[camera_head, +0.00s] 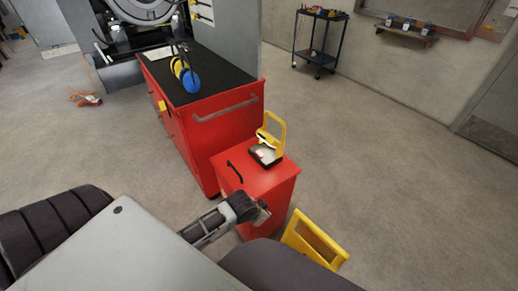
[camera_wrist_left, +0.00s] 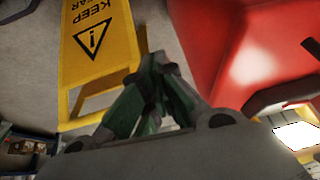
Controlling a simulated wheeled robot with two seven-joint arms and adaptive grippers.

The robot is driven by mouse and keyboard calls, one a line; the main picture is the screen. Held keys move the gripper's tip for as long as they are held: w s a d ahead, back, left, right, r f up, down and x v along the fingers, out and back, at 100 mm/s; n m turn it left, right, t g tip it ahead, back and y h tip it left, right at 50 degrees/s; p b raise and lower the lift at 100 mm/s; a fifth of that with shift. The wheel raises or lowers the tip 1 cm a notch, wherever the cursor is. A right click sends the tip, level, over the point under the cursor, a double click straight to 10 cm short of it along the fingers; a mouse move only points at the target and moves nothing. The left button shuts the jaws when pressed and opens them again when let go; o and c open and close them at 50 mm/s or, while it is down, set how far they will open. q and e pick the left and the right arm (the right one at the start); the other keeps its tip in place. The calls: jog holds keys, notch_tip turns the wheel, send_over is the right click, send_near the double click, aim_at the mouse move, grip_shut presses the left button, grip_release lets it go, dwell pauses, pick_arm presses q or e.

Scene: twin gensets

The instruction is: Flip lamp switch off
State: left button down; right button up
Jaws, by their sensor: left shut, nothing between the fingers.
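The lamp is a yellow-framed work light (camera_head: 266,153) on top of the small red cabinet (camera_head: 270,181), with its handle upright. In the left wrist view the lamp's bright white panel and yellow frame (camera_wrist_left: 297,134) show at the lower right edge. I cannot make out its switch. My left gripper (camera_head: 263,216) is beside the small cabinet, lower than its top and apart from the lamp. In the left wrist view the green-grey fingers (camera_wrist_left: 155,62) are together with nothing between them. My right gripper is not in view.
A yellow caution sign (camera_head: 315,243) stands close to the small cabinet; it also shows in the wrist view (camera_wrist_left: 98,35). A black handle (camera_head: 234,172) is on the cabinet. A larger red cabinet (camera_head: 180,135) stands behind. The floor to the right is clear.

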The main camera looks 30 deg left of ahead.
aim_at(258, 153)
pick_arm(q)
jog(key=w+a+r, duration=0.1)
jog(key=w+a, duration=0.1)
jog(key=w, duration=0.1)
jog(key=w+a+r+m+t, duration=0.1)
jog(key=w+a, duration=0.1)
jog(key=w, duration=0.1)
jog(key=w+a+r+t+h, duration=0.1)
jog(key=w+a+r, duration=0.1)
jog(key=w, duration=0.2)
jog(key=shift+a+m+b, duration=0.15)
jog(key=shift+m+b, duration=0.15)
jog(key=shift+b, duration=0.05)
jog(key=w+a+r+t, duration=0.1)
jog(key=w+a+r, duration=0.3)
jog(key=a, duration=0.2)
jog(key=w+a+r+t, duration=0.1)
jog(key=w+a+r, duration=0.3)
jog(key=a, duration=0.3)
jog(key=shift+r+b, duration=0.35)
jog(key=shift+r, duration=0.4)
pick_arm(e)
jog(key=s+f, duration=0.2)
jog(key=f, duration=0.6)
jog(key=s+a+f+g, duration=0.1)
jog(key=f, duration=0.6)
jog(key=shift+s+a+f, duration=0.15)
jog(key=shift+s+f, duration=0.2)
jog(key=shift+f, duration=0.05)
